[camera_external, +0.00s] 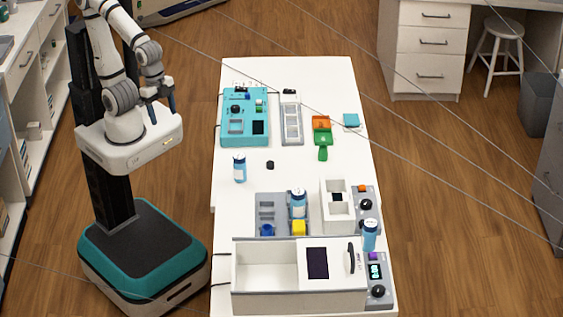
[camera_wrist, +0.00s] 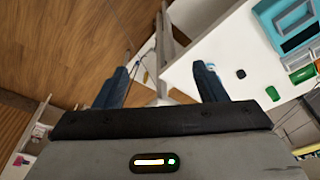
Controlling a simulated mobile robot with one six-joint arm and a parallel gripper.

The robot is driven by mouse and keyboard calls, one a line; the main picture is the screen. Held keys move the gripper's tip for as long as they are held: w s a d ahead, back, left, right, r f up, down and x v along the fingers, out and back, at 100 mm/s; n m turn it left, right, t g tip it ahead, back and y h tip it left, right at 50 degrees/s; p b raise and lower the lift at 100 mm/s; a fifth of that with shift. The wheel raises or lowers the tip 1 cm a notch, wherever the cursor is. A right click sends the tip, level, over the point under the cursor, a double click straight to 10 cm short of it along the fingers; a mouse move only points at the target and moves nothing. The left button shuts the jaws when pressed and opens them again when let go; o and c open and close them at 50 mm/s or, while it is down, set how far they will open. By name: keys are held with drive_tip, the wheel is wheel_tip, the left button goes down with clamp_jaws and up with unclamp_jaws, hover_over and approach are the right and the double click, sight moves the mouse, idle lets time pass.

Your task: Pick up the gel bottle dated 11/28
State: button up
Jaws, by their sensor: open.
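Three blue bottles with white labels stand upright on the white table in the external view. One bottle (camera_external: 239,169) is at the left edge, one bottle (camera_external: 298,204) is in the grey tray (camera_external: 268,198), and one bottle (camera_external: 370,236) is at the front right. The dates are too small to read, so I cannot tell which is 11/28. My gripper (camera_external: 163,104) is open and empty, left of the table and apart from the bottles. Its spread fingers also show in the wrist view (camera_wrist: 163,86).
A small black piece (camera_external: 270,165) lies beside the left bottle. A teal device (camera_external: 233,133), a grey rack (camera_external: 291,122) and a green piece (camera_external: 322,142) are at the back. A white box (camera_external: 336,187) and a large white machine (camera_external: 265,290) fill the front. The table's middle is mostly clear.

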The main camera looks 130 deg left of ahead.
drive_tip(key=w+a+f+g, duration=0.15)
drive_tip(key=w+a, duration=0.35)
drive_tip(key=w, duration=0.6)
drive_tip(key=g, duration=0.1)
hover_over(240, 156)
drive_tip(key=s, duration=0.1)
wheel_tip(240, 156, down, 9)
drive_tip(key=shift+s+r, duration=0.1)
drive_tip(key=shift+r, duration=0.1)
drive_tip(key=f, duration=0.5)
drive_tip(key=w+f+p, duration=0.1)
drive_tip(key=f, duration=0.2)
drive_tip(key=shift+a, duration=0.1)
drive_tip(key=shift+c, duration=0.5)
drive_tip(key=c, duration=1)
